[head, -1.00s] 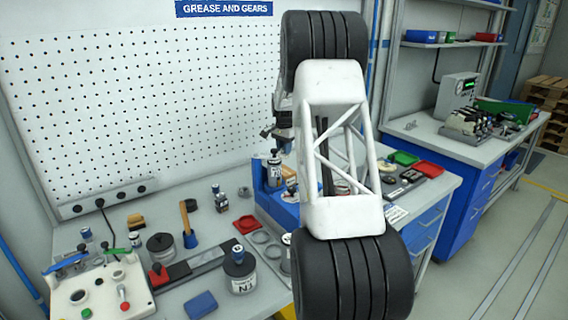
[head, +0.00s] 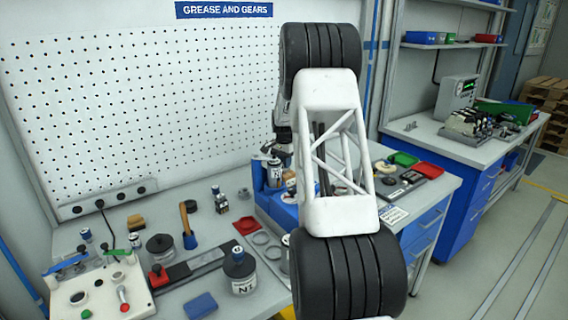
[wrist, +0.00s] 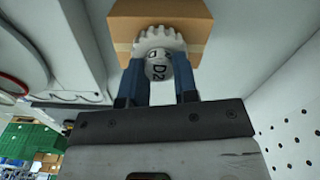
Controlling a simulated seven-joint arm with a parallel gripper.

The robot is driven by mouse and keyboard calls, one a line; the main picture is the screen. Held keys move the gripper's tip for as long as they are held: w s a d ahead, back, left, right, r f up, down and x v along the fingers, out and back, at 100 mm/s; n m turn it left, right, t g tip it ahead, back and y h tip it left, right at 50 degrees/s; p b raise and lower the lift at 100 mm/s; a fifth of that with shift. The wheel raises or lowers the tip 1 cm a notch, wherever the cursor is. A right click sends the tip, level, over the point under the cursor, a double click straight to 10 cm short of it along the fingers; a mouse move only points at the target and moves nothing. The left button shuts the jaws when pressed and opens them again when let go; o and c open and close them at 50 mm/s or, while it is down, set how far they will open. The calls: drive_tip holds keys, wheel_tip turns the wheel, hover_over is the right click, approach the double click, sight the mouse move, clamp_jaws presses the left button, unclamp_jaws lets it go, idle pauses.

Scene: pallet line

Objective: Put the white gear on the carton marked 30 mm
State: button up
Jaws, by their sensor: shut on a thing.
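The white gear (wrist: 160,42) shows in the wrist view with its teeth toward the top and a pale rounded hub marked D2. My gripper (wrist: 160,84) has its two blue fingers shut on it, one on each side of the hub. A brown carton (wrist: 187,14) lies just beyond the gear in the wrist view and is partly covered by it. No 30 mm mark can be read on it, and I cannot tell whether the gear touches it. In the head view my arm hides most of the area around the gripper, and I cannot make out the gear or carton there.
A blue stand (head: 276,207) is beside my arm on the bench. A labelled jar (head: 240,272), a blue block (head: 200,305), a red tray (head: 246,225) and a control box (head: 98,290) are left of it. A pegboard (head: 150,100) rises behind.

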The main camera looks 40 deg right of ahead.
drive_tip(key=shift+f, duration=0.2)
drive_tip(key=o, duration=0.9)
drive_tip(key=shift+f, duration=0.1)
wheel_tip(320, 180, up, 12)
drive_tip(key=shift+r, duration=0.2)
idle(0.3)
idle(0.6)
drive_tip(key=shift+a, duration=0.15)
